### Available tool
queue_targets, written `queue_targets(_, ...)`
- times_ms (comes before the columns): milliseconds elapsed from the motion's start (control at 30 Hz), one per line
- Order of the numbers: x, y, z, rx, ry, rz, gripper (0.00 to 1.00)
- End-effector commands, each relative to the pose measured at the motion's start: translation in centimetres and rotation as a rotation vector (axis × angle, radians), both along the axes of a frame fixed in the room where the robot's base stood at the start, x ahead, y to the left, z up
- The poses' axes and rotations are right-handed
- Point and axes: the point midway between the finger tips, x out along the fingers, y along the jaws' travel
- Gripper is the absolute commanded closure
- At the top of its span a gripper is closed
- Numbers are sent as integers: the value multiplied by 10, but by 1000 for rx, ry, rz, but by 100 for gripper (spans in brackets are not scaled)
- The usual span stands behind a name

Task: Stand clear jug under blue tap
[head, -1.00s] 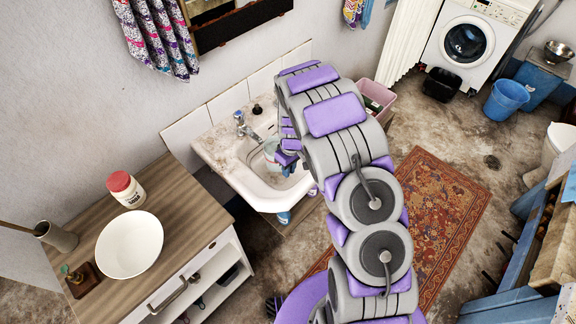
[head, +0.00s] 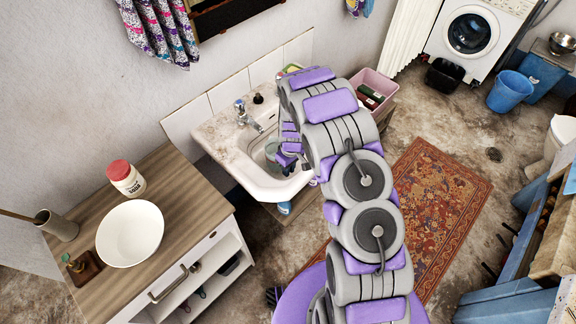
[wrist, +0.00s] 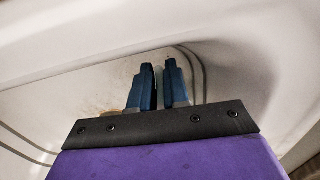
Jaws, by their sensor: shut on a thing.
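The white washbasin (head: 250,181) stands against the tiled splashback. A tap with a blue top (head: 239,104) is at its back left, and a dark-topped tap (head: 258,99) is to the right. The clear jug (head: 271,149) shows as a pale greenish shape inside the basin, partly hidden by my gripper and arm. My gripper (head: 284,160) reaches into the basin on the jug's right side. In the wrist view my gripper's blue fingers (wrist: 161,84) are nearly closed, with a thin pale strip between them. The jug's full outline and base cannot be made out there.
A wooden-topped cabinet (head: 178,205) at left holds a white bowl (head: 130,229), a red-lidded jar (head: 126,179) and a grey-green vase (head: 57,225). A pink crate (head: 374,82) stands right of the basin. A patterned rug (head: 440,215) covers open floor at right.

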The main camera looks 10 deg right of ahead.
Motion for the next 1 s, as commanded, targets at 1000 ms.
queue_targets(1000, 42, 30, -6, 0, 0, 0, 100)
